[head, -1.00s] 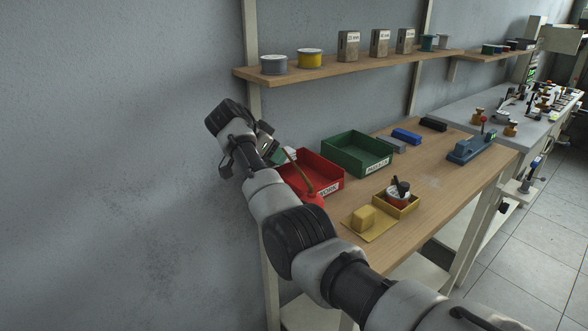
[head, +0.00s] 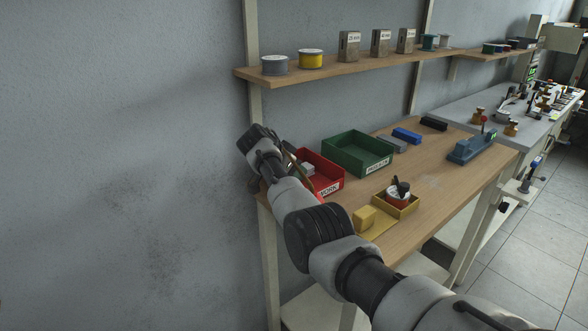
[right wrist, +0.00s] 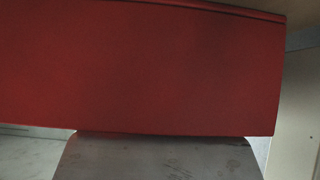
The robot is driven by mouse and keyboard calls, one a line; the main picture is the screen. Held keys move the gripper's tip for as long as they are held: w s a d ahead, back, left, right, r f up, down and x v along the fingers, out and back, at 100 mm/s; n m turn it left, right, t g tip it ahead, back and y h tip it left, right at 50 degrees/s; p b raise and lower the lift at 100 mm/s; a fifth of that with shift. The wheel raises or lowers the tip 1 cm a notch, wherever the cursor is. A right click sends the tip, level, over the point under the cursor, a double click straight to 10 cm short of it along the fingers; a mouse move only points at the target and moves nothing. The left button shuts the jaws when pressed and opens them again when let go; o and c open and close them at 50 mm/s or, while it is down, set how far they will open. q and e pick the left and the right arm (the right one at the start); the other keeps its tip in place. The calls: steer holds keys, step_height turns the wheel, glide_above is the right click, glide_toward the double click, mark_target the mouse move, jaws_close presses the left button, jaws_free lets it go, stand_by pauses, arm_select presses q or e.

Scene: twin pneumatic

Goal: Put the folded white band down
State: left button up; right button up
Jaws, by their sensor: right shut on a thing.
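My right arm reaches in from the lower right to the red bin (head: 325,171) at the table's left end. In the head view its gripper is mostly hidden behind the wrist. A small white thing (head: 307,168), which looks like the folded white band, shows inside the bin beside the wrist. In the right wrist view, a worn grey plate of my right gripper (right wrist: 160,157) lies close to a broad red wall (right wrist: 140,70), probably the bin's. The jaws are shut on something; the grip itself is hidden. I cannot tell whether the band touches the bin floor. My left gripper is out of view.
A green bin (head: 357,153) stands right of the red one. A yellow block (head: 364,217) and a small yellow box (head: 407,207) sit near the front edge. A shelf (head: 335,70) with spools and blocks hangs above.

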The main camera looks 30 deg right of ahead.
steer(key=o, duration=1)
steer(key=shift+r, duration=0.2)
steer(key=v, duration=1.2)
steer(key=shift+s, duration=0.1)
steer(key=shift+f, duration=0.15)
